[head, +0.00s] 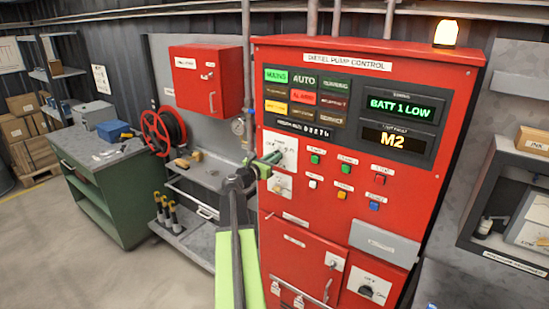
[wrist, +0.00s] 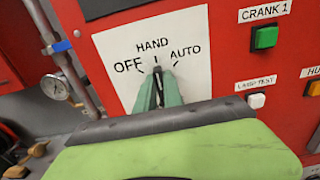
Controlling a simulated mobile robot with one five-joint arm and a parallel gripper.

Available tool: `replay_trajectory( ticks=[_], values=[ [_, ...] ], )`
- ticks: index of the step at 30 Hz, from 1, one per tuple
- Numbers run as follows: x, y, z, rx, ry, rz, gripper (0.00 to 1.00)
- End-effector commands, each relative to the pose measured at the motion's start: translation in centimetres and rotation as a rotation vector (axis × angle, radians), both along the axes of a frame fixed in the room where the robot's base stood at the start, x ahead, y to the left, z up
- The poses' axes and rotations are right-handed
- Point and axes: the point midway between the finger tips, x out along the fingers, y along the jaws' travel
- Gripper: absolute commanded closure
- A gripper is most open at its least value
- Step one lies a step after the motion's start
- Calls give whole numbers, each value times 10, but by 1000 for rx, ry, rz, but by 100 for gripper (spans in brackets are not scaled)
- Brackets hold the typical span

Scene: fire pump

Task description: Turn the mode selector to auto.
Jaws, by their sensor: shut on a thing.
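The mode selector's white plate (head: 288,153) is at the upper left of the red pump control cabinet's buttons in the head view. In the wrist view the plate (wrist: 112,60) reads OFF at left, HAND at top and AUTO at right. My gripper (head: 271,160) is at the plate. In the wrist view its green fingers (wrist: 158,88) are shut on the selector knob (wrist: 157,70). The knob is mostly hidden between them; its visible tip points up, about at HAND. The "AUTO" lamp tile (head: 303,79) on the cabinet is dark.
Push buttons sit right of the selector, including a green one (wrist: 264,37) and a white one (wrist: 256,101). A pipe with a gauge (wrist: 55,86) runs to the left. The cabinet display (head: 401,107) reads BATT 1 LOW. An amber beacon (head: 447,34) glows on top.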

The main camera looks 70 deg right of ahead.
Motion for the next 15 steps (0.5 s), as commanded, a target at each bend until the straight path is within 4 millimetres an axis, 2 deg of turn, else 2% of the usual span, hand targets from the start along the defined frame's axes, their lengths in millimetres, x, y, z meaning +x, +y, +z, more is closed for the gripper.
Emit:
replay_trajectory(
  ticks=[8, 15],
  values=[
    [-4, 5, -1, -19, -87, -5, 100],
    [-6, 6, -2, -65, -267, -7, 100]
  ],
)
